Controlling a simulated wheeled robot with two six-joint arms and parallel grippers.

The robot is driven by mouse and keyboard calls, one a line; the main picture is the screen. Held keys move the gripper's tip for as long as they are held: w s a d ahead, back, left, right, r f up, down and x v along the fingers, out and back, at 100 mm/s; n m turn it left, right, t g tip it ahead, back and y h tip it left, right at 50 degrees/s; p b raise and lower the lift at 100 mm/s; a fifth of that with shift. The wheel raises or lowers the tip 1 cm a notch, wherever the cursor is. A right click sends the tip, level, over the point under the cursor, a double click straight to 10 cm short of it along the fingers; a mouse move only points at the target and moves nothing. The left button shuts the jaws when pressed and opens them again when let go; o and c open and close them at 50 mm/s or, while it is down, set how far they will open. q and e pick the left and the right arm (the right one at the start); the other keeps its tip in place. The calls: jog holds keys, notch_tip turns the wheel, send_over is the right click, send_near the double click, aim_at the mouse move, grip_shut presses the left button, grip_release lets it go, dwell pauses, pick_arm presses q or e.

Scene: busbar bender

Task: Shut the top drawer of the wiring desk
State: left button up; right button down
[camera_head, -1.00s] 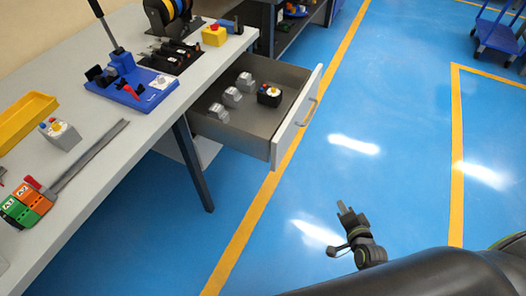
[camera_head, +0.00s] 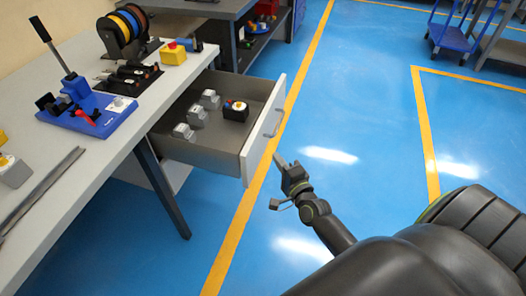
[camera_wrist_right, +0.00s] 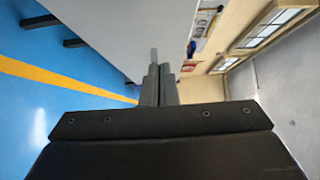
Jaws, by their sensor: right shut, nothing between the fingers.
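The top drawer (camera_head: 246,165) of the wiring desk (camera_head: 118,140) stands pulled out, with its white front facing right. A bar handle (camera_head: 276,121) is on that front. Inside lie several grey parts (camera_head: 198,114) and a black box with coloured buttons (camera_head: 236,111). My right gripper (camera_head: 280,161) is shut and empty, just right of the drawer front's near end and below the handle. In the right wrist view its closed fingers (camera_wrist_right: 156,76) point at a pale grey panel (camera_wrist_right: 120,35); contact cannot be told. My left gripper is not in view.
On the desk stand a blue bending tool with a lever (camera_head: 88,115), cable spools (camera_head: 124,30), a yellow box with a red button (camera_head: 173,54) and a long grey bar (camera_head: 40,190). Blue floor is clear right of the drawer. A blue cart (camera_head: 455,40) stands far off.

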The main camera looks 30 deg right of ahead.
aim_at(257, 145)
jog(key=w, duration=0.1)
jog(key=w+a, duration=0.1)
jog(key=w, duration=0.1)
jog(key=w+a, duration=0.1)
jog(key=shift+w+a+p, duration=0.2)
jog(key=shift+w+p, duration=0.1)
jog(key=shift+w, duration=0.15)
jog(key=shift+w+a, duration=0.1)
jog(key=shift+a, duration=0.05)
